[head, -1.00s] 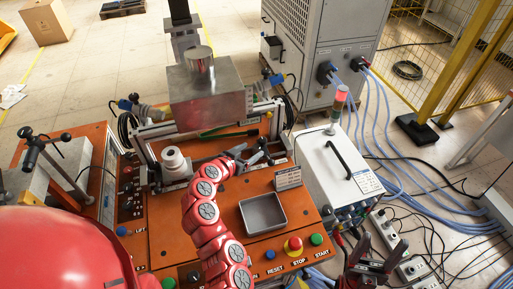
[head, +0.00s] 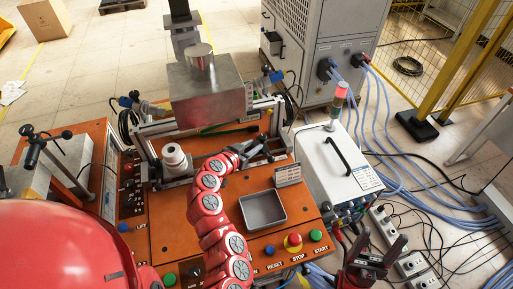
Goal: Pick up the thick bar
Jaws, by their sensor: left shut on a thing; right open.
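My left gripper (head: 264,149) is at the end of the red arm, over the back right of the orange bench top. It is shut on a small bar, mostly hidden by the fingers. The bar's thickness and ends cannot be made out. My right gripper (head: 378,257) is at the lower right, dark and red, open and empty, away from the bench top. A dark slim rod (head: 226,127) lies behind the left gripper, below the steel block.
The steel block (head: 208,93) stands on a frame at the back. A white cylinder (head: 175,158) is left of my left arm. An empty grey tray (head: 263,210) is right of it. Panel buttons (head: 293,241) line the front. A white control box (head: 338,165) with a signal lamp stands at the right.

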